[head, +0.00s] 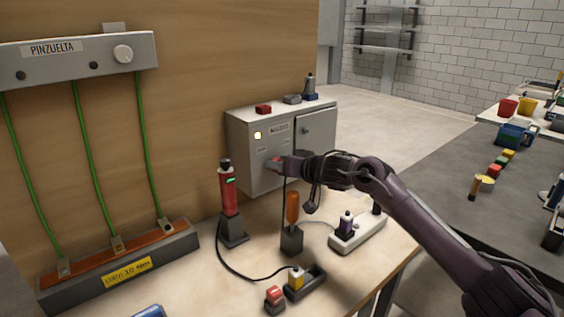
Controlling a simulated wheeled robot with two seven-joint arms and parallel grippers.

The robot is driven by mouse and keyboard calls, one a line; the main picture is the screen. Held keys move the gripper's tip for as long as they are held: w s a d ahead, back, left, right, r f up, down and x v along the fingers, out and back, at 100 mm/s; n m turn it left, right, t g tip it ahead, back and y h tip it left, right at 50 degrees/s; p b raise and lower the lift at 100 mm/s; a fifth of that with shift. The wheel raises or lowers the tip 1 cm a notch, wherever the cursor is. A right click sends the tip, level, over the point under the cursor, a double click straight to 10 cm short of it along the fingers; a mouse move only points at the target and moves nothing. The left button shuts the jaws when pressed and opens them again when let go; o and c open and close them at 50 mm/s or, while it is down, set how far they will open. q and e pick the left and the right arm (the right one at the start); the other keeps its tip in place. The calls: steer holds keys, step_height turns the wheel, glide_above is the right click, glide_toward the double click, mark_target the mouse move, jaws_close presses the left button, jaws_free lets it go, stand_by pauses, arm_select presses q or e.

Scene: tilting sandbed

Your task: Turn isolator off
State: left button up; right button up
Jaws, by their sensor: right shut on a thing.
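A grey metal isolator box (247,170) stands at the back of the wooden bench against the wooden panel. It has a lit yellowish lamp (258,135), small labels and a door (316,135) on its right side. My right gripper (275,164) is at the lower front of the box, shut on a small reddish part there, likely the isolator's switch handle. The fingers hide most of that part, so its position cannot be read. My left gripper is not in view.
A red tester (228,192) stands in a dark holder left of my right gripper. An orange-handled screwdriver (292,207) stands in a block below it. A white power strip (357,236) lies to the right. A panel with green wires (80,60) fills the left.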

steer(key=shift+f+n+t+h+p, duration=0.15)
steer(key=shift+n+t+h+p, duration=0.2)
steer(key=shift+n, duration=0.75)
steer(key=o, duration=1)
steer(key=shift+s, duration=0.1)
steer(key=b+v, duration=0.1)
steer(key=v, duration=0.6)
steer(key=shift+s+d+r, duration=0.2)
steer(key=shift+s, duration=0.05)
